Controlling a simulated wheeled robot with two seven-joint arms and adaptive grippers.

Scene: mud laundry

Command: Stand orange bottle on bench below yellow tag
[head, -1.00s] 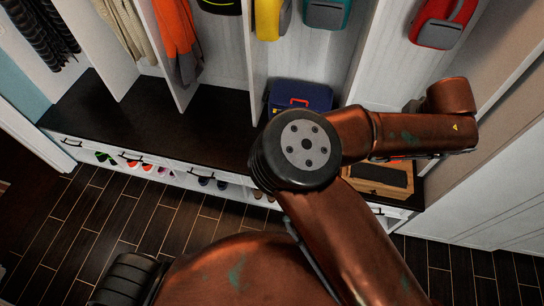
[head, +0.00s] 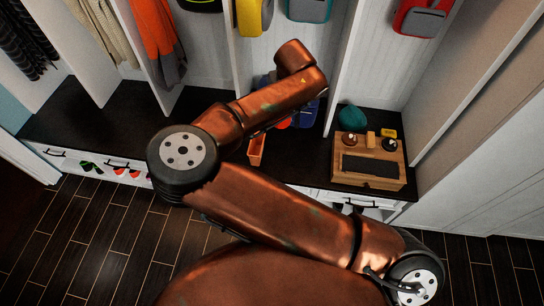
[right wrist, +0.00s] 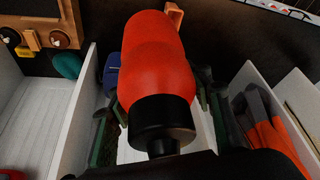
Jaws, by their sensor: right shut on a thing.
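The orange bottle (right wrist: 158,62) with a black cap fills the middle of the right wrist view. My right gripper (right wrist: 160,108) is shut on it, with a dark green finger on each side. In the head view only a small bit of the bottle (head: 284,123) shows below my copper forearm, which hides the right gripper there. The bench (head: 100,120) has a dark top. Whether the bottle touches it I cannot tell. I cannot make out a yellow tag for certain. My left gripper is not in view.
A blue box (head: 308,112) stands behind the bottle. A small orange-brown open box (head: 256,150) is near the bench's front edge. A wooden box (head: 340,178), teal hat (head: 350,118) and small yellow item (head: 388,132) are at right. White dividers (head: 350,60) separate the bays.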

